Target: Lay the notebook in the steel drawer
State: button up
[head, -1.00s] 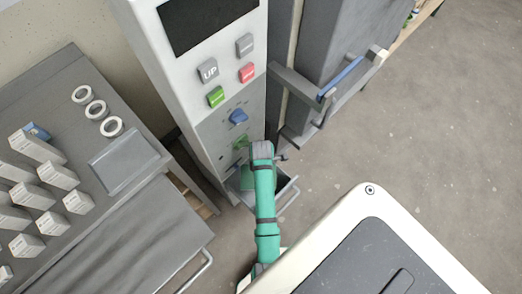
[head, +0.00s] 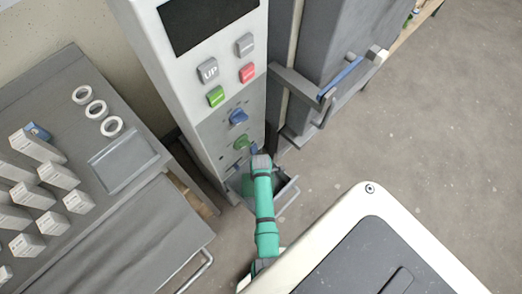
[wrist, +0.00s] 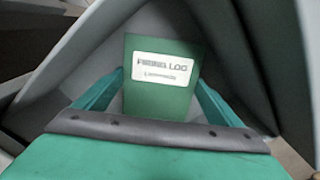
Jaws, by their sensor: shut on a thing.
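A green notebook (wrist: 160,98) with a white label reading "FIRING LOG" shows in the wrist view. My gripper (wrist: 160,82) has its green fingers on both sides of the notebook and is shut on it. Grey sloping walls of the open steel drawer (wrist: 75,50) surround the notebook; I cannot tell whether it touches the bottom. In the head view, the drawer (head: 289,189) stands pulled out low at the foot of the control cabinet. My arm reaches down over it and hides much of its inside and most of the notebook.
The control cabinet (head: 185,70) with buttons and knobs rises behind the drawer. A grey cabinet with a handle bar (head: 345,75) stands to its right. At left, a grey table (head: 75,65) holds rings, several pale blocks and a shallow tray (head: 122,160). Open floor lies at right.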

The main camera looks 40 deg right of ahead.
jog(key=o, duration=1)
jog(key=shift+f, duration=0.15)
notch_tip(320, 180, up, 12)
jog(key=shift+r, duration=0.2)
